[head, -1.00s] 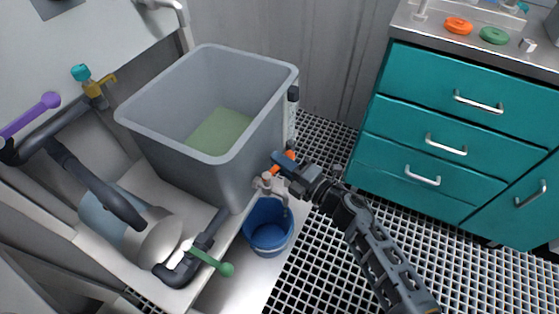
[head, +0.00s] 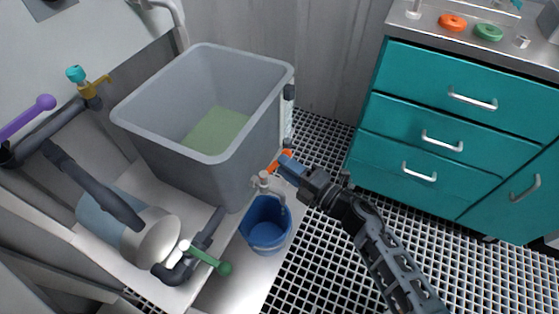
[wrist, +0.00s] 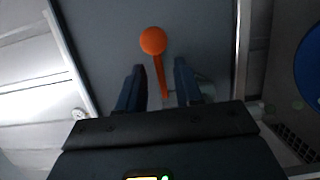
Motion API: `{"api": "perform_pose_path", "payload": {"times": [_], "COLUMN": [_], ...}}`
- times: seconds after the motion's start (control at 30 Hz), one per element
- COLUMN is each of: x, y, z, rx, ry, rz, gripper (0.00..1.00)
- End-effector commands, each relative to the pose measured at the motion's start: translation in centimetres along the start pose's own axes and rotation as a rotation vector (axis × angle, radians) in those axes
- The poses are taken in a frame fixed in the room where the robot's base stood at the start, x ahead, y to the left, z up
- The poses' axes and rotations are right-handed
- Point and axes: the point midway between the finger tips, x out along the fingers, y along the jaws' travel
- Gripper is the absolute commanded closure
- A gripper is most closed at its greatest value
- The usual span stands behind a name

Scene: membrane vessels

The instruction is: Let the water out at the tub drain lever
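The grey tub (head: 190,85) stands on a pale bench and holds a shallow layer of greenish water (head: 216,132). At its lower right corner is a pale drain tap (head: 264,182) with an orange lever (head: 272,167). The lever with its round knob also shows in the wrist view (wrist: 154,42). A blue bucket (head: 266,246) stands below the tap. My gripper (head: 284,162) is at the lever, its fingers partly covering it in the head view. In the wrist view my gripper (wrist: 160,84) is open, with the lever's stem between its two separated fingers. Contact cannot be told.
Left of the tub are a pump (head: 152,236), dark pipes, and purple, teal and green (head: 224,268) handles. A teal cabinet (head: 420,140) with a counter stands on the right. The grating floor (head: 320,260) between them is clear except for my arm.

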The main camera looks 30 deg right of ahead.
Motion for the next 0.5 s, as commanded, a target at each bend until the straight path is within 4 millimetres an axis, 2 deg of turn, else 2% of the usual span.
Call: {"api": "perform_pose_path", "payload": {"times": [0.03,0.2,0.33,0.5], "x": [-1.0,-3.4,-4.4,-4.7], "y": [0.0,-0.1,0.0,0.0], "z": [0.0,0.0,0.0,0.0], "rx": [0.001,0.001,0.0,0.0], "ry": [-0.001,0.0,0.0,0.0], "rz": [-0.002,-0.002,-0.001,0.0], "gripper": [0.65,0.65,0.65,0.65]}}
